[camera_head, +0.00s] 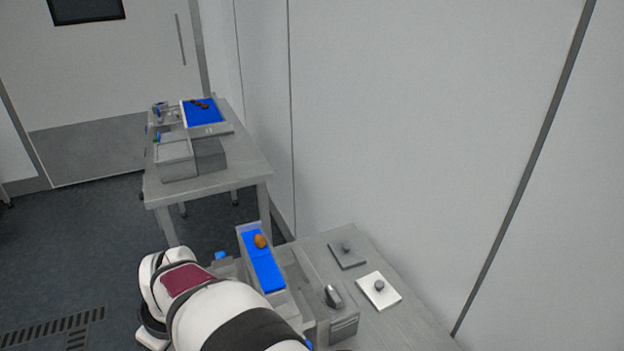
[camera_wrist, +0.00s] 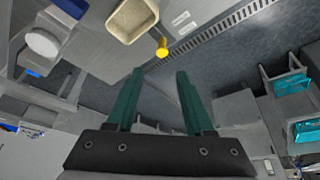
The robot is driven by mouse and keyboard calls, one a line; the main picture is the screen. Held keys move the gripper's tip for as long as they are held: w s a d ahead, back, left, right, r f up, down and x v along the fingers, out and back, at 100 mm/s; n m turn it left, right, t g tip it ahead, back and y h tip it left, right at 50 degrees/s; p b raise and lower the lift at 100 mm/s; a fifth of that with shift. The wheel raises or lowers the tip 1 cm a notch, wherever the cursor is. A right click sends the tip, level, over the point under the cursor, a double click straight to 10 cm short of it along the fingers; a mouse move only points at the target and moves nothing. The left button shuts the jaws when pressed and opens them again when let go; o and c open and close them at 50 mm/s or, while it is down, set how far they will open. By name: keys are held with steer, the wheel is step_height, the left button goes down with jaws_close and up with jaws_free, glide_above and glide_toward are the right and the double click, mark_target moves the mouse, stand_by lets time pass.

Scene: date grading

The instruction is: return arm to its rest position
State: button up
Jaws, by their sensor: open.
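My white arm (camera_head: 225,310) with a dark red panel reaches in from the bottom of the head view, bent at its left end. My gripper does not show in the head view. In the wrist view my gripper (camera_wrist: 160,75) has two green fingers standing apart, with nothing between them but floor and a grey surface beyond. The gripper is open and empty.
A near bench (camera_head: 400,325) holds a blue strip (camera_head: 265,272) with an orange-brown date (camera_head: 260,241), a white plate (camera_head: 379,290) and a dark plate (camera_head: 347,254). A far table (camera_head: 245,170) carries a blue tray (camera_head: 203,113). A wall borders the right.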

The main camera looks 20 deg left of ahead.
steer(key=w+d+r+m+h, duration=0.15)
steer(key=d+m, duration=0.45)
steer(key=d, duration=0.7)
steer(key=w+d+r+m, duration=0.3)
steer(key=d+m, duration=0.3)
steer(key=d, duration=0.8)
steer(key=s+d+f+m+h, duration=0.1)
steer(key=s+d+m, duration=0.9)
steer(key=d, duration=0.3)
steer(key=shift+s+f+m, duration=0.35)
steer(key=shift+f+m, duration=0.05)
steer(key=shift+m, duration=0.4)
